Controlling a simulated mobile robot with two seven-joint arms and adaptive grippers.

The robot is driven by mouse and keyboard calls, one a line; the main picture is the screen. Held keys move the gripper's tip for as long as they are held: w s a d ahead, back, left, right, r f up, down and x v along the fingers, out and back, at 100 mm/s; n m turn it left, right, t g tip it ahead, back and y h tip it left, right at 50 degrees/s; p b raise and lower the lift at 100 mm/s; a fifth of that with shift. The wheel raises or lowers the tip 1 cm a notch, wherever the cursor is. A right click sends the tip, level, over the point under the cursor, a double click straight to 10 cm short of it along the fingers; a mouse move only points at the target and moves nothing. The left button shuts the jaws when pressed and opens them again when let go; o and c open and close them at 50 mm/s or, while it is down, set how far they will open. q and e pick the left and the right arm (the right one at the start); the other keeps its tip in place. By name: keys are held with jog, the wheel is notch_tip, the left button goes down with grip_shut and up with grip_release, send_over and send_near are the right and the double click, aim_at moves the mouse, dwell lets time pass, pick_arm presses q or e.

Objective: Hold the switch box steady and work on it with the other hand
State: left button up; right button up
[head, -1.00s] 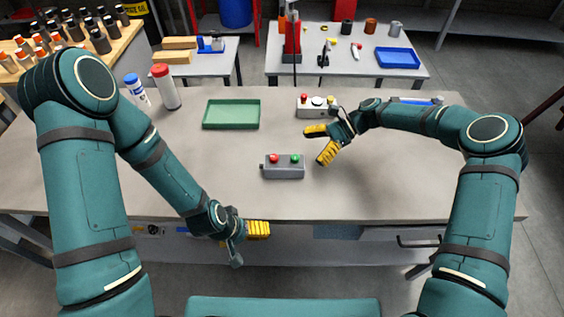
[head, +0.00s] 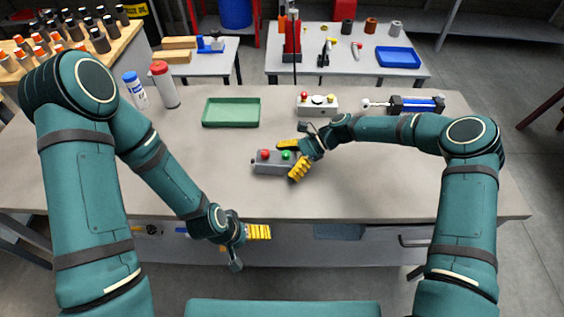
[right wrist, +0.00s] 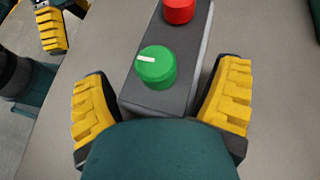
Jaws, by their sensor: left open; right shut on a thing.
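The grey switch box (head: 271,168) lies on the workbench, with a red button (head: 265,154) at its left and a green knob (head: 287,155) at its right. In the right wrist view the box (right wrist: 147,99) shows the green knob (right wrist: 157,68), with a white mark, and the red button (right wrist: 178,9). My right gripper (head: 292,159) is shut on the right end of the switch box, one yellow finger on each long side. My left gripper (head: 258,232) is open and empty at the bench's front edge, left of and nearer than the box.
A green tray (head: 231,125) lies behind the box. Two bottles (head: 165,85) stand at the back left. The bench (head: 390,185) is clear at the front right.

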jog(key=shift+f, duration=0.1)
jog(key=c, duration=1)
jog(key=o, duration=0.5)
jog(key=c, duration=0.6)
jog(key=shift+s+f, duration=0.1)
jog(key=shift+f, duration=0.05)
